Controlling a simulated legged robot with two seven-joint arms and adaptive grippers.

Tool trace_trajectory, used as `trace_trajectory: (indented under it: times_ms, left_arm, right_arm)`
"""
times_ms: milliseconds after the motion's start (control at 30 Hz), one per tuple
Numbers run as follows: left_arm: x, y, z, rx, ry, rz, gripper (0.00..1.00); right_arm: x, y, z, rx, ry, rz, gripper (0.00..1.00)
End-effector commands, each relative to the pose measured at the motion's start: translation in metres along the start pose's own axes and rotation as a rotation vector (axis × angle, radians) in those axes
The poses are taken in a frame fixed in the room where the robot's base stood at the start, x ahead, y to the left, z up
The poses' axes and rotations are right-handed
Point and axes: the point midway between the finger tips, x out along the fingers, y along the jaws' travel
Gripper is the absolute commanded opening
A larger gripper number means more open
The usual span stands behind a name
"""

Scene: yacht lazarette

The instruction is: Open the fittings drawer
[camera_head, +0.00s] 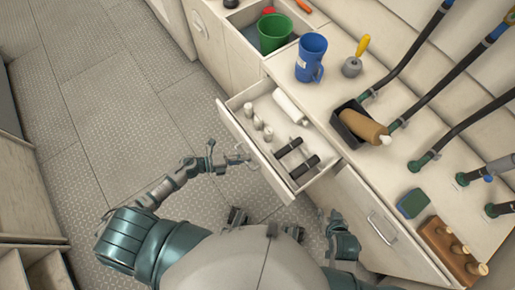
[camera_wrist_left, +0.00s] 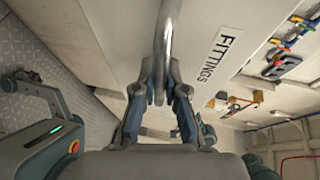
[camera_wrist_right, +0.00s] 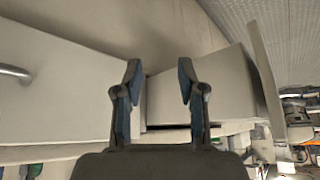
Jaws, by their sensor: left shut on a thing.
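The fittings drawer (camera_head: 258,158) is pulled out from the cabinet, its inside visible in the head view. In it lie several pale fittings (camera_head: 257,121), a white cylinder (camera_head: 290,107) and dark cylinders (camera_head: 303,168). Its front carries a FITTINGS label (camera_wrist_left: 220,52) in the left wrist view. My left gripper (camera_head: 240,156) is at the drawer front, shut on the curved metal handle (camera_wrist_left: 164,38). My right gripper (camera_wrist_right: 160,70) is open and empty, with its fingers apart, beside the cabinet; it also shows low in the head view (camera_head: 336,222).
Another open compartment holds a green cup (camera_head: 273,33). The patterned floor (camera_head: 110,110) left of the drawer is clear.

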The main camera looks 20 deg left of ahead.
Motion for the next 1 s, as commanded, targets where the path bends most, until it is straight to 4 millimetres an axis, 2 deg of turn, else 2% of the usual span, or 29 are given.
trace_trajectory:
  times_ms: [33, 100, 300, 500, 867, 900, 967, 1000]
  left_arm:
    - [-0.009, 0.007, -0.009, -0.007, 0.008, 0.008, 0.0]
    - [-0.02, 0.01, -0.014, -0.008, 0.011, 0.006, 0.0]
    - [-0.041, 0.014, -0.023, -0.007, 0.013, 0.005, 0.0]
    - [-0.049, 0.016, -0.026, -0.005, 0.009, 0.006, 0.0]
    - [-0.05, 0.017, -0.026, -0.006, 0.01, 0.006, 0.0]
    - [-0.05, 0.017, -0.026, -0.006, 0.01, 0.005, 0.21]
    - [-0.049, 0.016, -0.026, -0.006, 0.011, 0.004, 0.36]
    - [-0.049, 0.016, -0.026, -0.005, 0.01, 0.003, 0.37]
  right_arm:
    - [-0.002, -0.001, 0.003, 0.0, -0.017, 0.001, 0.4]
    - [-0.004, -0.001, 0.007, 0.001, -0.042, 0.003, 0.4]
    - [-0.007, 0.0, 0.017, 0.002, -0.092, 0.006, 0.4]
    - [-0.008, 0.002, 0.022, 0.003, -0.113, 0.007, 0.4]
    - [-0.008, 0.002, 0.022, 0.002, -0.116, 0.009, 0.4]
    - [-0.008, 0.002, 0.022, 0.002, -0.115, 0.009, 0.4]
    - [-0.009, 0.002, 0.022, 0.002, -0.115, 0.009, 0.4]
    - [-0.009, 0.002, 0.022, 0.002, -0.115, 0.009, 0.4]
